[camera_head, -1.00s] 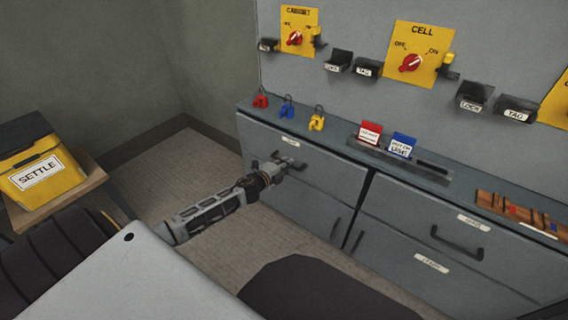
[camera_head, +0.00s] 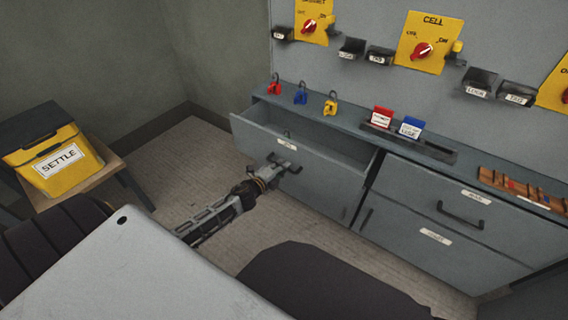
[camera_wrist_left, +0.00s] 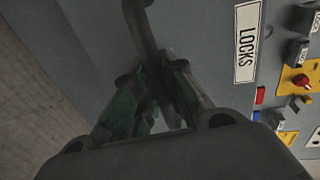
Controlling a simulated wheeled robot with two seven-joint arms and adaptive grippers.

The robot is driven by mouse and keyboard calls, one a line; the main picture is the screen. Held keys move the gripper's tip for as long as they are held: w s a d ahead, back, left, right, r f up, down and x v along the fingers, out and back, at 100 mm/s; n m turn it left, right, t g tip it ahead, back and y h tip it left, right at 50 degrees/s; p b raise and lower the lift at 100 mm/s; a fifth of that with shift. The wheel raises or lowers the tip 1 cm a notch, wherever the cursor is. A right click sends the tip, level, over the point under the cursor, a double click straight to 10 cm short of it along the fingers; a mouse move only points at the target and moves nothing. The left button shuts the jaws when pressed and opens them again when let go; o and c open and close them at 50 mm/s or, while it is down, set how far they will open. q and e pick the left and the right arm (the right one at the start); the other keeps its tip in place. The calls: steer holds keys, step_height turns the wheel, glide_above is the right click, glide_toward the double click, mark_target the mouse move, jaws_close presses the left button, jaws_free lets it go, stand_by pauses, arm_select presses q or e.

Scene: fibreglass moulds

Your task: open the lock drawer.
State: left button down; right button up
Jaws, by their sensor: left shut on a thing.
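The lock drawer (camera_head: 325,151) is the upper left drawer of the grey cabinet and stands pulled out, with its inside showing. A padlock shackle (camera_head: 287,134) shows just above its front edge. In the left wrist view its front carries a white label reading LOCKS (camera_wrist_left: 247,42). My left gripper (camera_head: 272,170) is shut on the drawer's dark bar handle (camera_head: 289,163). The handle (camera_wrist_left: 143,32) also runs down between the fingers in the left wrist view. My right gripper is not in view.
Red (camera_head: 274,88), blue (camera_head: 300,96) and yellow (camera_head: 330,106) padlocks are on the ledge behind the drawer. Red and blue tags stand in a tray (camera_head: 437,149). A yellow SETTLE box (camera_head: 62,165) is on a stand at left.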

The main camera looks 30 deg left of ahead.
arm_select(q)
steer(key=shift+s, duration=0.45)
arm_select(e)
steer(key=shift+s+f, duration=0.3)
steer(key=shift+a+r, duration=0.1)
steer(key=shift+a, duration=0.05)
arm_select(q)
steer(key=c, duration=1.5)
jaws_free()
steer(key=shift+o, duration=0.2)
steer(key=v, duration=1.1)
steer(key=shift+s, duration=0.45)
steer(key=shift+a, duration=0.1)
steer(key=shift+r+n, duration=0.1)
steer(key=shift+n, duration=0.2)
